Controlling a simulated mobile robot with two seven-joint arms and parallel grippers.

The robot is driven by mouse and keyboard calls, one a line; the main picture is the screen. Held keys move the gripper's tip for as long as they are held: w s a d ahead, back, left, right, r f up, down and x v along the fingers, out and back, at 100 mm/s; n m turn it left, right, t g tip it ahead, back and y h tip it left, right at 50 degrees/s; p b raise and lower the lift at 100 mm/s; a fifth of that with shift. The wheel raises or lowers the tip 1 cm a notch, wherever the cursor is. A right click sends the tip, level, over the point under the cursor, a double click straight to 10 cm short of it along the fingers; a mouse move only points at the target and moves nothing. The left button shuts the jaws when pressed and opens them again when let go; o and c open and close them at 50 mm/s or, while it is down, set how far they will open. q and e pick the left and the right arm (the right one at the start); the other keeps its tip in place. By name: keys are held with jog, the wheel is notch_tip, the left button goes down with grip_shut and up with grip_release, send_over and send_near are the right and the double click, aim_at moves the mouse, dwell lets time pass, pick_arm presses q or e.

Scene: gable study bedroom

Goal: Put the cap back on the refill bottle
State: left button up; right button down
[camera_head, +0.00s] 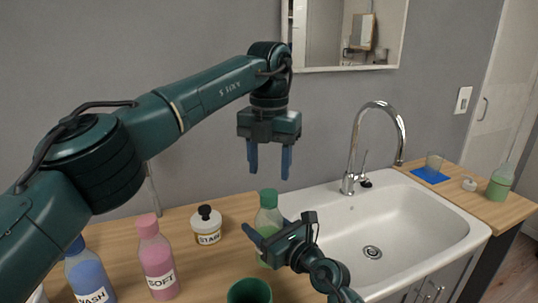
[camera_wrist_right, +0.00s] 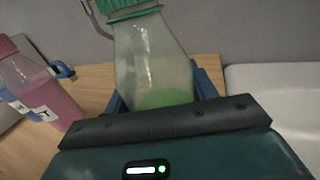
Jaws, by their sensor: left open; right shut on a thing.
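The refill bottle (camera_head: 268,222) is clear, with a little green liquid low inside, and stands upright by the sink's left edge. Its green cap (camera_head: 268,198) sits on the neck; whether it is screwed tight I cannot tell. The right wrist view also shows the bottle (camera_wrist_right: 150,55) and the lower part of the cap (camera_wrist_right: 130,8). My right gripper (camera_head: 266,235) is shut on the bottle's body, with a blue finger on each side. My left gripper (camera_head: 269,164) is open and empty, pointing down above the cap and apart from it.
A pink bottle (camera_head: 157,262), a blue bottle (camera_head: 88,275), a black-lidded jar (camera_head: 206,226) and a green cup (camera_head: 250,291) stand on the left counter. The sink (camera_head: 440,225) and its tap (camera_head: 380,106) are right. Another green bottle (camera_head: 499,184) stands at far right.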

aim_at(269, 192)
pick_arm(q)
jog(key=shift+f, duration=3.1)
jog(key=shift+c, duration=0.5)
jog(key=c, duration=0.9)
jog(key=o, duration=1.2)
jog(key=shift+c, duration=0.2)
notch_tip(269, 192, up, 12)
